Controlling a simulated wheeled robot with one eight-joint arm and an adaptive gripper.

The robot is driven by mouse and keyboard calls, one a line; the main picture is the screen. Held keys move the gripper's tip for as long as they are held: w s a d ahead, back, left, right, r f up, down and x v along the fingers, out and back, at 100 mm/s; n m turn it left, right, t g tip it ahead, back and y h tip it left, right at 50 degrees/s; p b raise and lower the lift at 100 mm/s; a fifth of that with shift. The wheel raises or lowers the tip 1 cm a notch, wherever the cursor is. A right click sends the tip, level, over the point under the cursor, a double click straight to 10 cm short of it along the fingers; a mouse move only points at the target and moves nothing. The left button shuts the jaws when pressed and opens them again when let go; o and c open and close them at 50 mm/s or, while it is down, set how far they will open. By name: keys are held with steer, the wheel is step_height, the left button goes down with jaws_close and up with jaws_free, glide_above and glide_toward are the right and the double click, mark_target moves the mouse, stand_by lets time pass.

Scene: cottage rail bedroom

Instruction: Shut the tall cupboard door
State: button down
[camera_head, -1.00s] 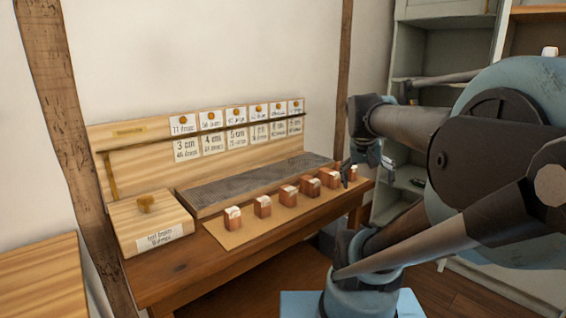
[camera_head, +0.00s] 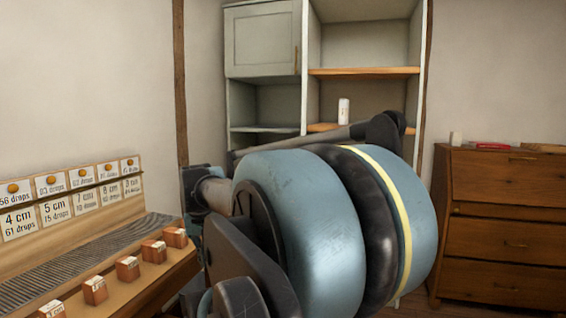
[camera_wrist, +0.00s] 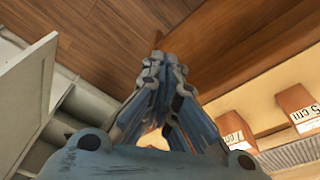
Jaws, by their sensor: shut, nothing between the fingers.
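The tall cupboard (camera_head: 303,100) is a pale grey-green unit against the back wall in the head view. Its small upper-left door (camera_head: 263,40) looks shut. Its taller right bay (camera_head: 364,40) is open to view, with wooden shelves. My arm hides the lower part, and I cannot make out the tall door in the head view. In the wrist view a pale framed panel (camera_wrist: 22,100) stands at the left; it may be an open cupboard door. My gripper (camera_wrist: 166,62) is shut and empty above the floor, beside the bench edge, apart from the panel. The head view hides its fingers.
A wooden bench (camera_head: 150,290) with several reddish blocks (camera_head: 128,268) and label cards stands at the left. A white cylinder (camera_head: 344,110) is on a cupboard shelf. A wooden chest of drawers (camera_head: 500,220) stands at the right. Wooden floor (camera_wrist: 80,50) shows in the wrist view.

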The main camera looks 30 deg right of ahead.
steer(key=w+d+r+m+g+h, duration=0.1)
steer(key=w+d+r+m+g, duration=0.1)
steer(key=w+d+r+m, duration=0.9)
steer(key=w+d+r+m+g+h, duration=0.1)
steer(key=w+d+r+m, duration=0.45)
steer(key=d+r, duration=0.9)
steer(key=w+d+r+m+g, duration=0.1)
steer(key=w+d+r+m, duration=0.2)
steer(key=d+r+m, duration=0.35)
steer(key=s+d+f+n, duration=0.1)
steer(key=s+d+f, duration=0.3)
steer(key=d+f, duration=0.4)
steer(key=shift+s+f+g+h, duration=0.25)
steer(key=shift+s+g+h, duration=0.05)
steer(key=shift+s, duration=0.1)
steer(key=shift+s, duration=0.1)
